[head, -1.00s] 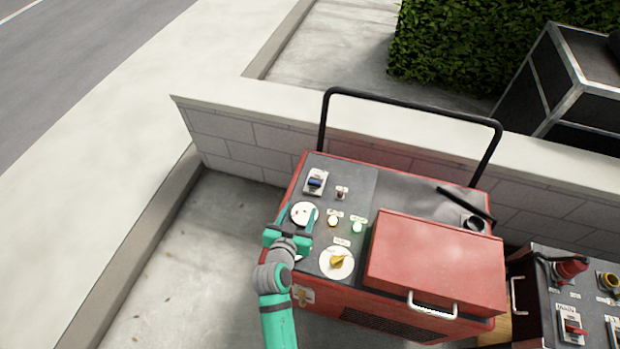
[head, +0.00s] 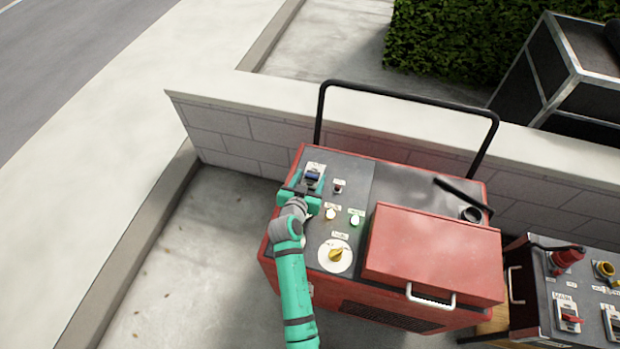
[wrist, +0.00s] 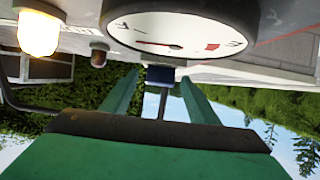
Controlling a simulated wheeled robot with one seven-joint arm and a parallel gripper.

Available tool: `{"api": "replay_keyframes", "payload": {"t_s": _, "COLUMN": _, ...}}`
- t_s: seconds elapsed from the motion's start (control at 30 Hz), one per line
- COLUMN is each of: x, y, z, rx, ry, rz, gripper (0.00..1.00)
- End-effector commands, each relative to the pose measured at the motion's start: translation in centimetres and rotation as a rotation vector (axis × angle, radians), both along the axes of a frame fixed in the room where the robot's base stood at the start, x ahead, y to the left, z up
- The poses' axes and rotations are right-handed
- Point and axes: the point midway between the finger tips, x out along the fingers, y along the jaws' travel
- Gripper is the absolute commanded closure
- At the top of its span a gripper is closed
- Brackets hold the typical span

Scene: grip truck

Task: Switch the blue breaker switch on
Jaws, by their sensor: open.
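The blue breaker switch (head: 312,176) sits on a pale plate at the far left of the red cart's dark panel. In the wrist view the blue switch (wrist: 156,76) shows between my two fingertips. My gripper (head: 311,186) is open, with its fingers pointing at the switch and one on each side of it. I cannot tell whether a finger touches it. The gripper (wrist: 158,84) holds nothing.
A round gauge (wrist: 180,32) is close to my gripper. A red box (head: 432,255) and black handle rail (head: 405,92) stand nearby. A second panel (head: 540,290) is at right.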

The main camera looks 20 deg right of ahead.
Motion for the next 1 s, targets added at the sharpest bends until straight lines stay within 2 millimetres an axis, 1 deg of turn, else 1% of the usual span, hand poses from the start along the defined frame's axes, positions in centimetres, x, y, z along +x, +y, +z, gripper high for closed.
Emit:
{"api": "replay_keyframes", "payload": {"t_s": 0.33, "x": 0.26, "y": -0.16, "z": -0.17, "rx": 0.000, "ry": 0.000, "rz": 0.000, "gripper": 0.45}}
{"api": "replay_keyframes", "payload": {"t_s": 0.37, "x": 0.26, "y": -0.16, "z": -0.17, "rx": 0.000, "ry": 0.000, "rz": 0.000, "gripper": 0.53}}
{"api": "replay_keyframes", "payload": {"t_s": 0.4, "x": 0.26, "y": -0.17, "z": -0.17, "rx": 0.000, "ry": 0.000, "rz": 0.000, "gripper": 0.62}}
{"api": "replay_keyframes", "payload": {"t_s": 0.47, "x": 0.25, "y": -0.16, "z": -0.17, "rx": 0.000, "ry": 0.000, "rz": 0.000, "gripper": 0.76}}
{"api": "replay_keyframes", "payload": {"t_s": 0.5, "x": 0.26, "y": -0.16, "z": -0.16, "rx": 0.000, "ry": 0.000, "rz": 0.000, "gripper": 0.86}}
{"api": "replay_keyframes", "payload": {"t_s": 0.77, "x": 0.35, "y": -0.19, "z": -0.03, "rx": 0.007, "ry": 0.010, "rz": 0.001, "gripper": 0.87}}
{"api": "replay_keyframes", "payload": {"t_s": 1.0, "x": 0.74, "y": -0.42, "z": 0.43, "rx": 0.060, "ry": 0.085, "rz": 0.002, "gripper": 0.86}}
